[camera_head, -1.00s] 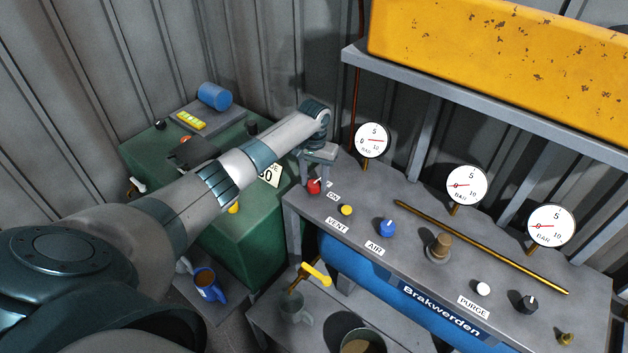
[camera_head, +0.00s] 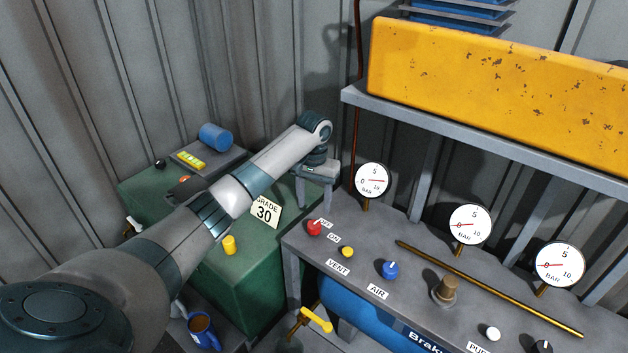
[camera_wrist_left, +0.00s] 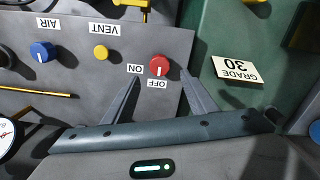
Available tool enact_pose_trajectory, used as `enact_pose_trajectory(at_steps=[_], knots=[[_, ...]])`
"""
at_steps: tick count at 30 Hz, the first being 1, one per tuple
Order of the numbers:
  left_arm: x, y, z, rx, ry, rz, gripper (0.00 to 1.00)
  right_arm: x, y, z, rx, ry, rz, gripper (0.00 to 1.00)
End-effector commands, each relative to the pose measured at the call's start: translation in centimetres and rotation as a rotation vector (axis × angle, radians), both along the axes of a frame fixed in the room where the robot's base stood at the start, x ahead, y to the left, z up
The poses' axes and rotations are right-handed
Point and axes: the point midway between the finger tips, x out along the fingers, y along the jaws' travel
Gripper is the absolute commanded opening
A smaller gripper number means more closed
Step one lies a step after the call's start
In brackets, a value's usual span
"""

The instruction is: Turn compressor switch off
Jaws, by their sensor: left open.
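The compressor switch is a red round knob (camera_head: 314,227) at the left end of the grey panel (camera_head: 300,243), with OFF and ON labels beside it. In the left wrist view the red knob (camera_wrist_left: 159,66) has a white mark that points toward the OFF label (camera_wrist_left: 157,84). My left gripper (camera_head: 314,194) is open and empty, raised above and behind the knob. In the left wrist view its two fingers (camera_wrist_left: 160,75) appear on either side of the knob, apart from it. My right gripper is not in view.
A yellow knob (camera_head: 348,252), a blue AIR knob (camera_head: 390,269) and a gauge (camera_head: 372,180) stand near the switch.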

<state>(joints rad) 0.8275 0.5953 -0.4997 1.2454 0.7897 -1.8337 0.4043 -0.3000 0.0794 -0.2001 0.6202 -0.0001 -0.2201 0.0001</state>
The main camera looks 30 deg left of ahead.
Motion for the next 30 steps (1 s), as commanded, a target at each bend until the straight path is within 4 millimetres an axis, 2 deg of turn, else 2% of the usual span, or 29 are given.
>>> enact_pose_trajectory(at_steps=[1, 9, 13, 19, 30], knots=[[0.1, 0.0, 0.8, 0.001, -0.005, -0.001, 0.52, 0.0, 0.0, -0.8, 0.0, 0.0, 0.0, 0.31], [0.1, 0.0, 6.1, 0.0, -0.005, 0.0, 0.52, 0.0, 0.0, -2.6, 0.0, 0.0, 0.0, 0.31], [0.1, 0.1, 8.3, 0.003, -0.004, 0.0, 0.52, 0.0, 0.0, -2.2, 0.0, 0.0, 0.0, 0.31], [0.0, 0.0, 9.5, 0.001, -0.002, 0.001, 0.52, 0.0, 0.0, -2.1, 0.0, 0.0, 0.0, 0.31], [0.0, 0.0, 9.6, 0.0, -0.001, 0.0, 0.52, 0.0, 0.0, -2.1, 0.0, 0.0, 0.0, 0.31]])
